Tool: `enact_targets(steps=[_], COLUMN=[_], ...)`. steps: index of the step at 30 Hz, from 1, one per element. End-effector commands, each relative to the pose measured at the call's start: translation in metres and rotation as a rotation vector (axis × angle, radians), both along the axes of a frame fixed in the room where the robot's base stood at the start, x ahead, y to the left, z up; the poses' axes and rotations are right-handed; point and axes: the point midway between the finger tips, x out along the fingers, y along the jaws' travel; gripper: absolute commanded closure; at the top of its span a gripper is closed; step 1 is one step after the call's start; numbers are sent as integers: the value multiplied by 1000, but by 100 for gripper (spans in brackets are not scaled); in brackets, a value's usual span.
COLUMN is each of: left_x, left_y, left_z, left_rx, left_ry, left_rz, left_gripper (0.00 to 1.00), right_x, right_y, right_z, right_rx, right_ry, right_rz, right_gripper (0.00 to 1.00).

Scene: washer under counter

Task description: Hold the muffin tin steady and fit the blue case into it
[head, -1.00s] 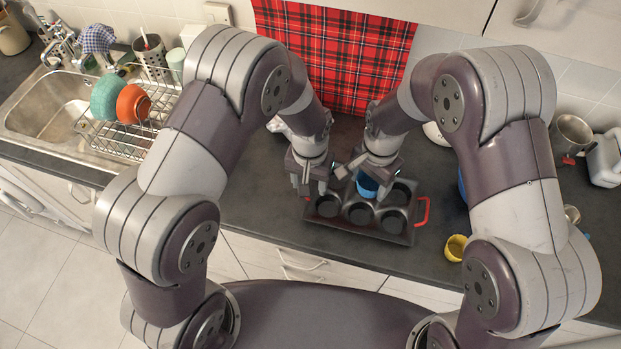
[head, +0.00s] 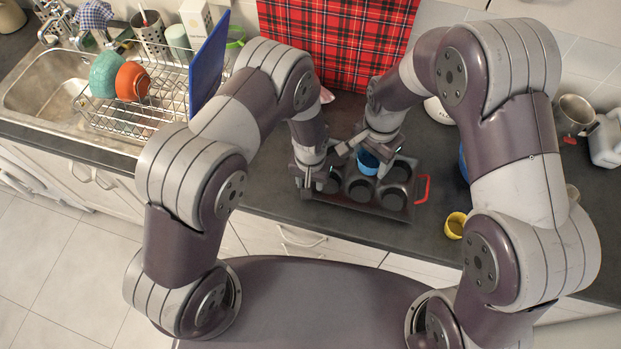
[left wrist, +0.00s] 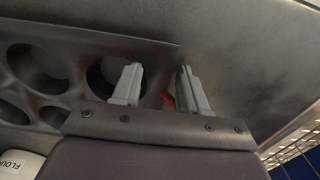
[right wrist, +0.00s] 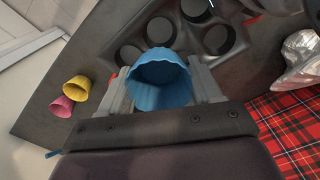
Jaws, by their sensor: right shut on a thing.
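The dark muffin tin (head: 376,206) lies on the counter, with a red handle (head: 423,188) at its right end. My right gripper (head: 362,152) is shut on the blue case (head: 368,163), at the tin's back middle cup. In the right wrist view the blue case (right wrist: 160,82) sits upright between the fingers and hides part of the tin. I cannot tell whether its base is inside the cup. My left gripper (head: 312,185) is at the tin's left end. In the left wrist view its fingers (left wrist: 160,88) are apart, around the tin's edge with a red handle between them.
A yellow case (head: 456,225) stands right of the tin; a pink case (right wrist: 62,106) is beside it in the right wrist view. A dish rack (head: 125,110) with bowls and a blue board (head: 208,65) is at left. A metal mug (head: 573,115) stands at right.

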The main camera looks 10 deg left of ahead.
Motion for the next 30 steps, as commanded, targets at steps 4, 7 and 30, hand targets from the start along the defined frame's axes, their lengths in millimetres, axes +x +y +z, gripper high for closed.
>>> enact_targets(steps=[4, 7, 30], left_x=[0, 0, 0], left_y=[0, 0, 0], left_z=[0, 0, 1], left_rx=[0, 0, 0], left_ry=[0, 0, 0], left_rz=[0, 0, 0], left_gripper=[100, 100, 100], right_x=[0, 0, 177], right_y=[0, 0, 14], right_z=[0, 0, -46], right_rx=[0, 0, 1], right_ry=[0, 0, -3], right_rz=[0, 0, 475], right_gripper=[64, 64, 64])
